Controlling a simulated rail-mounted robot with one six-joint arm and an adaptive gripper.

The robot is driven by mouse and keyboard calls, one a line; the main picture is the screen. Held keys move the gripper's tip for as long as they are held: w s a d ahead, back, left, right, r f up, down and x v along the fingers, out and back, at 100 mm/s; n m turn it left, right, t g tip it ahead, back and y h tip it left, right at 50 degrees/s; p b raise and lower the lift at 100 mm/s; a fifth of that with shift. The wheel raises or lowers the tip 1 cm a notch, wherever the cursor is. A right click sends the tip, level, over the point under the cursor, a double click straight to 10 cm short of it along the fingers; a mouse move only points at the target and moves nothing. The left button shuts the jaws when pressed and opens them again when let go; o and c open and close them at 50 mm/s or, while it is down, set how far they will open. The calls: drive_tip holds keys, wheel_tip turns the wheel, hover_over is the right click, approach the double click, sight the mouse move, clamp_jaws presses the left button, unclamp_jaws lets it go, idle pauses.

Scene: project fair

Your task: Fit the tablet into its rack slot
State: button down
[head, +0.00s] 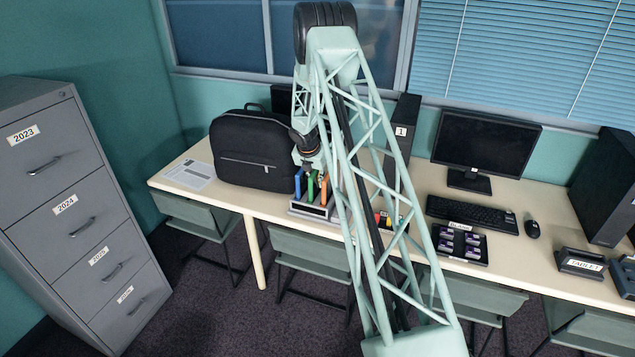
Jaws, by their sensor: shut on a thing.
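A small grey rack (316,211) stands near the front edge of the long table. Thin upright slabs show in and above it: a blue one (298,184), a green one (311,188) and an orange one (323,192). My gripper (311,168) is just above the rack, pointing down, and is shut on a thin slab among these, taken as the tablet. The view is too small to tell which slab it is or how deep it sits in a slot. My arm hides the right side of the rack.
A black backpack (254,150) stands close on the left of my gripper. A tower marked 1 (402,132), a monitor (484,143), a keyboard (470,213) and a dark tray (459,244) are to the right. A dock labelled TABLET (581,264) is at far right.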

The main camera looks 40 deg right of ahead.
idle(0.4)
drive_tip(key=c, duration=2.6)
unclamp_jaws()
drive_tip(key=shift+o, duration=0.2)
drive_tip(key=shift+r, duration=0.1)
drive_tip(key=shift+r+p, duration=3.2)
drive_tip(key=shift+r, duration=0.2)
